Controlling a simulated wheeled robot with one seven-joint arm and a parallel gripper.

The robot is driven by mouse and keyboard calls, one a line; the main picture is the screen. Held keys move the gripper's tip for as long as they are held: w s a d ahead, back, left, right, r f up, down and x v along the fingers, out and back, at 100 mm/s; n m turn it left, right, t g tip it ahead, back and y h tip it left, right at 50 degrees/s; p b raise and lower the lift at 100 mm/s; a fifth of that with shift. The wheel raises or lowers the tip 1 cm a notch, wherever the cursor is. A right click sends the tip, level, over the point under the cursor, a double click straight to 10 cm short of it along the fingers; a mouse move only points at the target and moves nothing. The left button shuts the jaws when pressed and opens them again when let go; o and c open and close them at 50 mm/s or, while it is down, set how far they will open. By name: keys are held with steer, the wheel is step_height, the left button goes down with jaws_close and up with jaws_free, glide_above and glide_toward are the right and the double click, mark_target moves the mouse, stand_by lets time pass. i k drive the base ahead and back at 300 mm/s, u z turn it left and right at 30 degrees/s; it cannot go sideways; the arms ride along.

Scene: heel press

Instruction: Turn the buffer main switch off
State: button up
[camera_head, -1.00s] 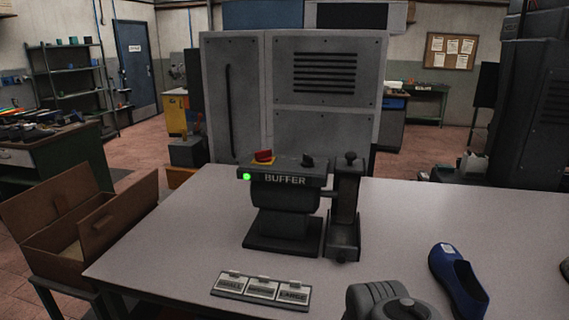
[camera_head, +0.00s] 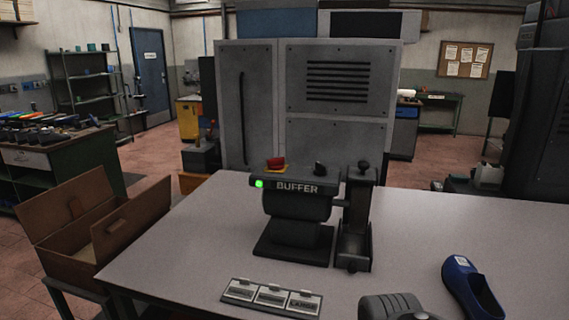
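The buffer (camera_head: 297,205) is a dark machine standing on the light grey table, with "BUFFER" lettered on its front. A red switch knob (camera_head: 276,163) on a yellow plate sits at the left of its top. A smaller black knob (camera_head: 319,168) sits at the right of its top. A green lamp (camera_head: 259,184) is lit at the left end of its front face. The red knob's exact setting is too small to read. My gripper is not in view, and nothing touches the buffer's knobs.
A dark upright unit (camera_head: 355,220) stands right beside the buffer. A plate with labelled tiles (camera_head: 271,297) lies in front. A blue shoe (camera_head: 470,288) lies at right, near a grey rounded part (camera_head: 393,307) at the bottom edge. An open brown box (camera_head: 98,222) stands left of the table (camera_head: 190,245).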

mark_target(276, 164)
steer(key=z, duration=0.65)
steer(key=k, duration=0.25)
steer(key=u, duration=2)
steer(key=i, duration=0.9)
steer(key=u, duration=0.55)
